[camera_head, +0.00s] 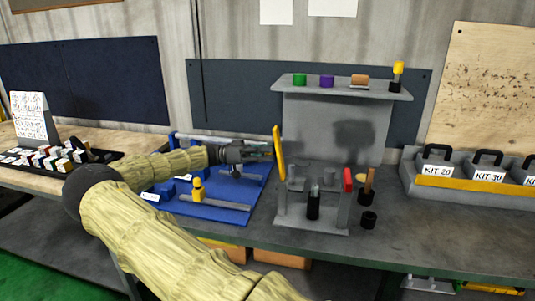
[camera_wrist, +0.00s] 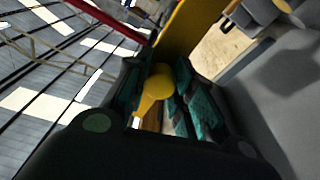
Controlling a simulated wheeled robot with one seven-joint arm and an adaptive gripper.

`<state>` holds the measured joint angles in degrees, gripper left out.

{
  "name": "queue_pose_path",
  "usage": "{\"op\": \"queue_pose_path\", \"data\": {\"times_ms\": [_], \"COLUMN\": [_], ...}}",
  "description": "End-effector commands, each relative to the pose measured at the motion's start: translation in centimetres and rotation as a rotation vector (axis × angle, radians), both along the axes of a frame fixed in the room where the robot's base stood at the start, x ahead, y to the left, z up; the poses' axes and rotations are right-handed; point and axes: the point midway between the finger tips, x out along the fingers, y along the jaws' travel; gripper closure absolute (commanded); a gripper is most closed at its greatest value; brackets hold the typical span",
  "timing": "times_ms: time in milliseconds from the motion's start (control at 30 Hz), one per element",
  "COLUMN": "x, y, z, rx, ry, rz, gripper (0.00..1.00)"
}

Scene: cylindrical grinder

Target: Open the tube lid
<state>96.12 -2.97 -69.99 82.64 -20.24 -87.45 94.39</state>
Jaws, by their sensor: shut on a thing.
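My gripper (camera_head: 262,151) reaches in from the left, at the left side of a grey stand (camera_head: 310,222). In the wrist view its teal-padded fingers (camera_wrist: 160,92) are shut around a yellow rounded knob (camera_wrist: 158,85). A long yellow plate (camera_head: 279,152) stands nearly upright and slightly tilted right beside the fingertips; it also shows in the wrist view (camera_wrist: 188,38). I cannot tell from these views whether the knob and plate are one piece. A yellow-topped tube-like item (camera_head: 397,74) stands on the shelf above. No open tube mouth is visible.
The grey shelf (camera_head: 340,88) carries green, purple and orange items. A blue mat (camera_head: 225,212) with tools lies left. Kit bins (camera_head: 485,187) stand right. The bench front right is clear.

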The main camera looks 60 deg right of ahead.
Motion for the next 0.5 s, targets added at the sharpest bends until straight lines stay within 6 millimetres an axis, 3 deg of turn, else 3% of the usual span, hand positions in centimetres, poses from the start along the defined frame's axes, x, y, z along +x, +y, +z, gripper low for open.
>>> {"op": "queue_pose_path", "data": {"times_ms": [67, 100, 200, 500], "x": [-0.11, -0.11, -0.06, 0.07], "y": [0.06, 0.06, 0.07, 0.09], "z": [-0.38, -0.38, -0.32, -0.16], "rx": [0.004, 0.004, 0.003, 0.001], "ry": [-0.001, -0.001, -0.001, -0.001], "rz": [-0.003, -0.002, -0.002, 0.001], "gripper": [1.00, 0.70, 0.53, 0.53]}}
